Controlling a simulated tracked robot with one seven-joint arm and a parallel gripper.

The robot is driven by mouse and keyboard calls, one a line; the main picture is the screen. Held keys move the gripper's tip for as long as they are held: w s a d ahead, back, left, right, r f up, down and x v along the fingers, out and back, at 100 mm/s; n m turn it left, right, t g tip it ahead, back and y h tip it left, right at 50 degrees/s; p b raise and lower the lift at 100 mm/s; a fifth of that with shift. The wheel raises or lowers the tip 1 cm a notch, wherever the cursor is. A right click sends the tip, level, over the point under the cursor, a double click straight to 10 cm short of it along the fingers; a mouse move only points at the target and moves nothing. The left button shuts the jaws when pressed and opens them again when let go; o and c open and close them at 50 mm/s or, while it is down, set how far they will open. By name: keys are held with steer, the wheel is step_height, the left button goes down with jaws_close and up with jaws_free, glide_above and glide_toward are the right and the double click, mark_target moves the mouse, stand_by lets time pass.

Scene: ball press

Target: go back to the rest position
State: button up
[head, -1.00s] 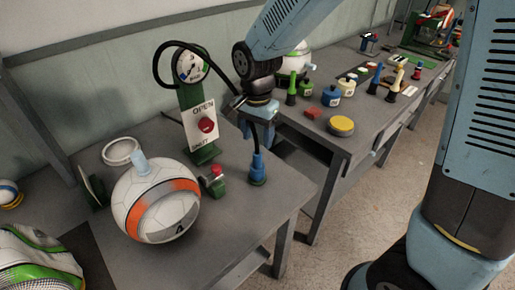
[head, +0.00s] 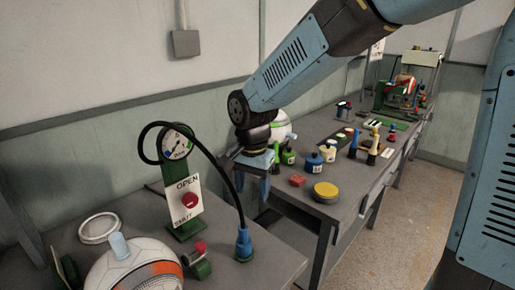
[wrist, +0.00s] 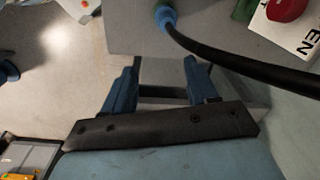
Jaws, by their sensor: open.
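My gripper (head: 256,182) hangs from my arm in the head view, beyond the right back part of the near table and left of the far bench. Its jaws are apart and hold nothing. In the wrist view the two blue fingers (wrist: 158,92) point up the picture with a gap between them, over a table edge. The blue hose fitting (head: 243,244) stands upright on the near table, with its black hose rising to the gauge. It also shows in the wrist view (wrist: 166,17), apart from the fingers.
A gauge (head: 177,142) stands on a green post with an OPEN/SHUT sign (head: 184,205) and red button. A white and orange ball (head: 140,268) sits at the front. The far bench holds a yellow-topped tin (head: 326,191), a red block (head: 297,180) and several bottles.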

steer(key=s+d+r+n+t, duration=0.1)
steer(key=d+r, duration=0.3)
steer(key=d, duration=0.4)
steer(key=s+d+r+n+t, duration=0.1)
steer(key=d+r, duration=0.4)
steer(key=d, duration=0.3)
steer(key=s+d+r+n+t, duration=0.2)
steer(key=s+d+r+t, duration=0.1)
steer(key=s+d, duration=0.6)
steer(key=shift+s+d+r+n, duration=0.15)
steer(key=shift+d+r+n, duration=0.15)
steer(key=shift+d, duration=1)
